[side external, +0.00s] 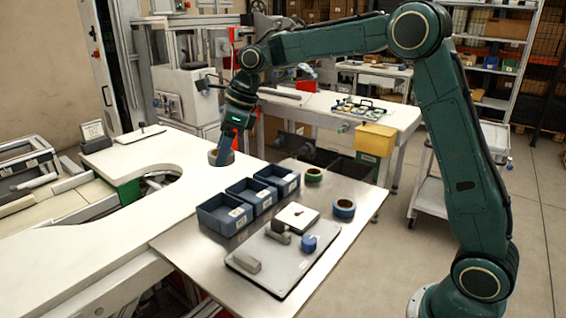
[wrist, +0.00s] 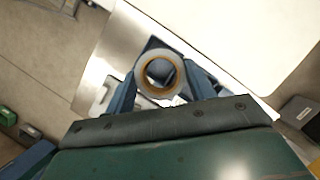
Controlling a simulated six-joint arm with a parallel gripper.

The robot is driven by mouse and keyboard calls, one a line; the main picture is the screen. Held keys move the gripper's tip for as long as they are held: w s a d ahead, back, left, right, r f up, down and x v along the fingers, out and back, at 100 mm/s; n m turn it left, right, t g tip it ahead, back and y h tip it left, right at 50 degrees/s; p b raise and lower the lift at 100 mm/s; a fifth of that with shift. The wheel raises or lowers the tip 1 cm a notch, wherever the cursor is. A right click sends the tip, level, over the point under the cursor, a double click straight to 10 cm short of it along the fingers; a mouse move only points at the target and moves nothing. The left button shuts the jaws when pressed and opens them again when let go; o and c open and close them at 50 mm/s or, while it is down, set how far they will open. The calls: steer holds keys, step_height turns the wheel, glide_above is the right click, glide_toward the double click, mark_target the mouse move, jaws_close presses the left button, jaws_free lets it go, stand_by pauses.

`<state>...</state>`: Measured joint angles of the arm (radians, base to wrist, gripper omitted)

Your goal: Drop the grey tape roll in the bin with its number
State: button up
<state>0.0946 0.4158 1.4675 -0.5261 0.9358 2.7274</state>
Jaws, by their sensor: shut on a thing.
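My gripper (side external: 226,143) is shut on the grey tape roll (side external: 221,158). In the side view it holds the roll up, left of and beyond the row of bins. In the wrist view the roll (wrist: 159,53) is a pale ring with an orange-brown inner edge, between the two blue fingers of my gripper (wrist: 160,70). Three dark blue bins stand in a row: a near bin (side external: 222,222), a middle bin (side external: 249,203) and a far bin (side external: 283,187). Each has a white label, too small to read. In the wrist view, dark blue shows behind the roll and through its hole.
A green tape roll (side external: 313,175) and a blue tape roll (side external: 343,208) lie right of the bins. A white square plate (side external: 297,217) and a grey tray (side external: 278,276) with a blue item (side external: 309,243) are nearer. A white worktop (side external: 90,245) is at left.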

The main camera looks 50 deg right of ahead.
steer(key=shift+f, duration=0.15)
steer(key=shift+f, duration=2.85)
steer(key=o, duration=1.1)
steer(key=v, duration=1.4)
steer(key=shift+a, duration=0.1)
